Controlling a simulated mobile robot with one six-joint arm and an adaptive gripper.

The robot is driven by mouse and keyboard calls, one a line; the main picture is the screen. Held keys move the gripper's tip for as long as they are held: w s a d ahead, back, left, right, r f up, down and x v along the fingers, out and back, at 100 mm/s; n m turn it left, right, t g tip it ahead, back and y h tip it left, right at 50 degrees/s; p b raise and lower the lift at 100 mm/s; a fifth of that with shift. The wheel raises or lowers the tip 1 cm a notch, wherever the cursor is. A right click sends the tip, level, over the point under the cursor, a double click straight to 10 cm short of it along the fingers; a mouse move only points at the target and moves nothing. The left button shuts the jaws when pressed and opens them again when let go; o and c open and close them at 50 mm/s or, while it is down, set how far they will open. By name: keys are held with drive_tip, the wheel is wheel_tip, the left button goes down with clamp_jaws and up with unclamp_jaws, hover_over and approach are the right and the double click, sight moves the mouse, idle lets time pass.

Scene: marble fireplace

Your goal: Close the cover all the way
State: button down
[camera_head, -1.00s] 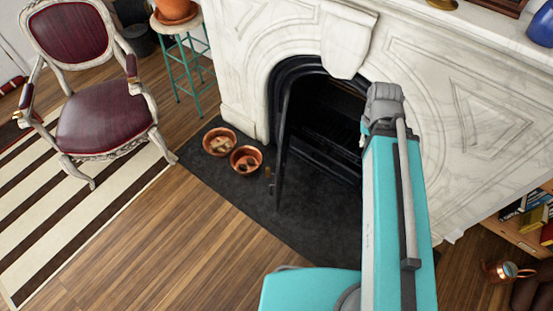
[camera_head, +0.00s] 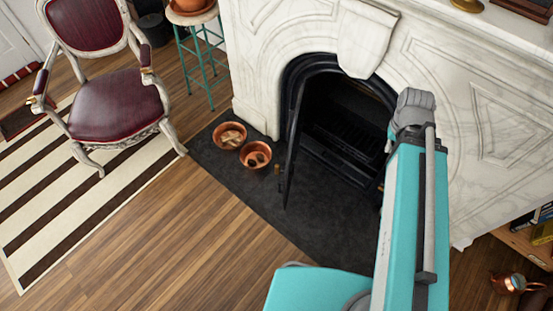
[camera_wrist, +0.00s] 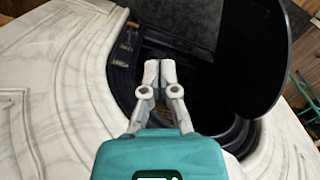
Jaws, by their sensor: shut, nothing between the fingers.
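The cover (camera_head: 293,150) is a black, arched fireplace door. It stands swung wide open at the left side of the firebox opening (camera_head: 345,115), seen nearly edge-on in the head view. In the wrist view the cover (camera_wrist: 245,60) is a dark panel with a rounded edge at upper right. My gripper (camera_wrist: 160,68) is shut and empty, its pale fingertips together in front of the dark opening. The fingers appear left of the cover there; I cannot tell whether they touch it. In the head view my gripper is hidden behind my teal arm.
A white marble surround (camera_head: 255,65) frames the opening. Two copper bowls (camera_head: 229,135) (camera_head: 255,155) sit on the dark hearth slab (camera_head: 225,170), left of the cover. A teal stool (camera_head: 205,60) and a red armchair (camera_head: 115,100) stand further left. Wood floor in front is clear.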

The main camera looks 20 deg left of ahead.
drive_tip(key=w+a+f+n+t+h+b, duration=0.2)
drive_tip(key=a+f+n+h+b, duration=0.15)
drive_tip(key=a+f+b, duration=0.8)
drive_tip(key=w+a+f+n+t+h+b, duration=0.25)
drive_tip(key=a+f+h+b, duration=0.4)
drive_tip(key=b, duration=0.75)
drive_tip(key=s+a+f+n+t+b, duration=0.2)
drive_tip(key=s+a+f+t+b, duration=0.2)
drive_tip(key=a+b, duration=0.6)
drive_tip(key=s+a+f+n+t+h+b, duration=0.1)
drive_tip(key=s+a+f+t+b, duration=0.4)
drive_tip(key=a+b, duration=0.5)
drive_tip(key=s+a, duration=0.1)
drive_tip(key=a, duration=0.5)
drive_tip(key=shift+a+f+n, duration=0.15)
drive_tip(key=shift+a+n, duration=0.25)
drive_tip(key=shift+d, duration=0.1)
drive_tip(key=s+d+x, duration=0.1)
drive_tip(key=d+x, duration=0.1)
drive_tip(key=x, duration=1)
drive_tip(key=shift+d+r, duration=0.25)
drive_tip(key=shift+d, duration=0.05)
